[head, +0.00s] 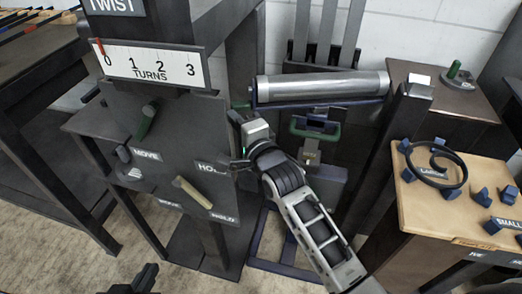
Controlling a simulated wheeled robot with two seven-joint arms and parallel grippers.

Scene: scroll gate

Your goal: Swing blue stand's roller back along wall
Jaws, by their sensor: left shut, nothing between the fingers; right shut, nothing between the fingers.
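The silver roller (325,85) lies nearly level across the top of the blue stand, in a dark blue cradle, with the pale wall behind it. The stand's dark blue base frame (288,269) shows on the floor, partly hidden by my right arm. A green handle (315,126) is below the roller. My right gripper (236,118) is shut and empty, left of the green handle and below the roller's left end, beside the dark panel. Whether it touches anything is unclear. My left gripper (146,277) is shut and empty at the bottom left edge, far from the stand.
A dark cabinet (150,110) with a turns scale (150,64) and levers stands close on the left. A wooden-topped table (460,212) with blue blocks and a dark ring stands at right. A dark post (400,125) rises right of the stand.

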